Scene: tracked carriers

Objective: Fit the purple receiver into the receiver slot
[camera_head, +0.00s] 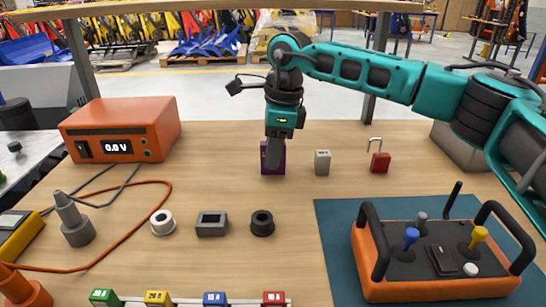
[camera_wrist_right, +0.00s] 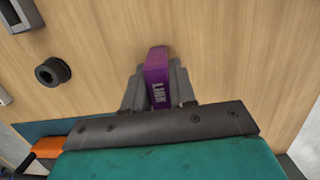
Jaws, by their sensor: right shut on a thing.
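The purple receiver (camera_head: 281,160) is an upright block at the middle of the table. My right gripper (camera_head: 273,150) comes down on it from above and is shut on it. A dark grey block with a rectangular opening (camera_head: 212,231), likely the receiver slot, stands nearer the front and left of the receiver. The opening looks empty. My left gripper is not in view.
A white ring (camera_head: 163,223) and a black ring (camera_head: 262,223) flank the grey block. An orange-and-black controller (camera_head: 430,288) lies on a teal mat (camera_head: 335,225). An orange cable (camera_head: 150,182) curves at left.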

